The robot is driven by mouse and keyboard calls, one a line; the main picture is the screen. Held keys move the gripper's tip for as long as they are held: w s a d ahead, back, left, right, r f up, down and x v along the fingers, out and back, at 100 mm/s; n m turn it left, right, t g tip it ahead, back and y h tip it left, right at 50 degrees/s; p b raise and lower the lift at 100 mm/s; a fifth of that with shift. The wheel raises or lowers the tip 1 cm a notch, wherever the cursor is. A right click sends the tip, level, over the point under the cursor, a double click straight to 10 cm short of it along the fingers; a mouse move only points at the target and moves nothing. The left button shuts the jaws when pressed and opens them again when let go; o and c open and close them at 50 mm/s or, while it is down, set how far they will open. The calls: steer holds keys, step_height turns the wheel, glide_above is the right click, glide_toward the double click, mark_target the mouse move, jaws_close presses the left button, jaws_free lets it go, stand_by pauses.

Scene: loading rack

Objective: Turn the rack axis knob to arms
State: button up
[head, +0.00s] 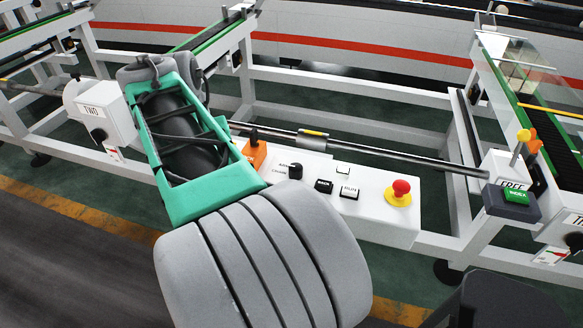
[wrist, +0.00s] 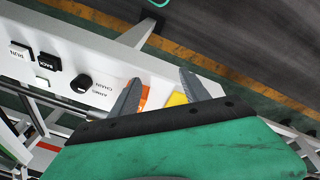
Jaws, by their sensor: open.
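The rack axis knob (head: 295,171) is a small black rotary knob on the white control panel (head: 376,203), with small printed labels to its left in the head view. It also shows in the wrist view (wrist: 81,84), with labels to its right. I cannot tell which label it points to. My gripper (wrist: 157,83) is open and empty, its two grey fingers spread over the panel's end beside the knob. An orange block (wrist: 144,98) and a yellow patch (wrist: 177,99) show between or behind the fingers. In the head view my fingers are hidden by my arm.
The orange block (head: 255,154) with a black handle stands next to the knob. A metal bar (head: 390,153) runs behind the panel.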

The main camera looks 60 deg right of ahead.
mark_target(296, 167)
steer(key=s+d+r+m, duration=0.1)
steer(key=s+d+m, duration=0.2)
steer(key=s+d, duration=0.1)
steer(key=s+d+r+m+y+b, duration=0.1)
steer(key=s+d+m, duration=0.2)
steer(key=s+d, duration=0.1)
steer(key=s+d+r+m+y, duration=0.1)
steer(key=s+d+m, duration=0.2)
steer(key=s+d, duration=0.1)
steer(key=shift+s+d, duration=0.35)
steer(key=shift+d, duration=0.35)
steer(key=shift+s+f+b, duration=0.15)
steer(key=shift+f+b, duration=0.2)
steer(key=shift+b, duration=0.25)
step_height(296, 167, down, 7)
steer(key=b, duration=0.6)
steer(key=shift+r, duration=0.1)
steer(key=shift+c, duration=0.2)
jaws_close()
